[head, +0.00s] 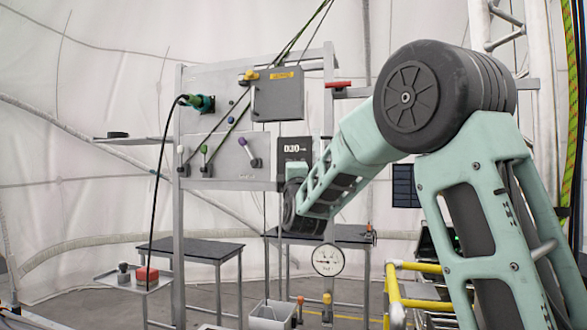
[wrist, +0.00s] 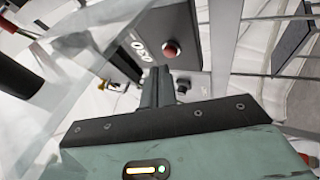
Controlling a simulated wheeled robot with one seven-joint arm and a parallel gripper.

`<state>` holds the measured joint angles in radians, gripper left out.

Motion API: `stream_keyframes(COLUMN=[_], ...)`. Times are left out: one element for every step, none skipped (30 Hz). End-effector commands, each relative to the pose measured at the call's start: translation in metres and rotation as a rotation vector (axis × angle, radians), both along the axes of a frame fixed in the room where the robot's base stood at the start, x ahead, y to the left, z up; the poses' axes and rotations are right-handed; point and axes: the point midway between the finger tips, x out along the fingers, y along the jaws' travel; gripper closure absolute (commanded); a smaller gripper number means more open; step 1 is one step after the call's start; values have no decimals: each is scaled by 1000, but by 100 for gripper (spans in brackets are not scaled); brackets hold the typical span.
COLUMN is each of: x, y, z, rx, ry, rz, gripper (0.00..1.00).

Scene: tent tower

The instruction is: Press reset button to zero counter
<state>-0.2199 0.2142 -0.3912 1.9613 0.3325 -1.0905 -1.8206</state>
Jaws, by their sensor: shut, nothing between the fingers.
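The counter (head: 295,148) is a dark box on the grey panel, with white digits that look like 030. In the wrist view the counter (wrist: 152,28) is tilted, with its digits at the left. A round red button (wrist: 171,49) sits on its face beside the digits. My gripper (wrist: 162,74) is shut and empty, its fingertips just below the counter in the picture and close to the red button. I cannot tell whether they touch anything. In the head view my wrist covers the area below the counter and hides the fingers and the button.
A dark knob (wrist: 182,86) sits right of my fingers. The panel (head: 225,142) carries several levers, a green plug (head: 200,103) with a black cable, and a grey box (head: 278,94). A round gauge (head: 328,260) hangs below. Yellow rails (head: 420,267) stand at the lower right.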

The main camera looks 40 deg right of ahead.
Motion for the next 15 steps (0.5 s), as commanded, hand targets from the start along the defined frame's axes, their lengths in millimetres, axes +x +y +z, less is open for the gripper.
stream_keyframes(x=[0, 0, 0, 0, 0, 0, 0, 0, 0, 0, 0, 1, 1, 2, 3], y=[0, 0, 0, 0, 0, 0, 0, 0, 0, 0, 0, -1, -2, -2, -4], z=[0, 0, 0, 0, 0, 0, 0, 0, 0, 0, 0, 0, 0, 0, -1], rx=[0, 0, 0, 0, 0, 0, 0, 0, 0, 0, 0, 0, 0, 0, -1], ry=[0, 0, 0, 0, 0, 0, 0, 0, 0, 0, 0, 0, 0, 0, -1], rz=[0, 0, 0, 0, 0, 0, 0, 0, 0, 0, 0, 0, 0, -1, -1], gripper=[100, 100, 100, 100, 100, 100, 100, 100, 100, 100, 100, 100, 100, 100, 100])
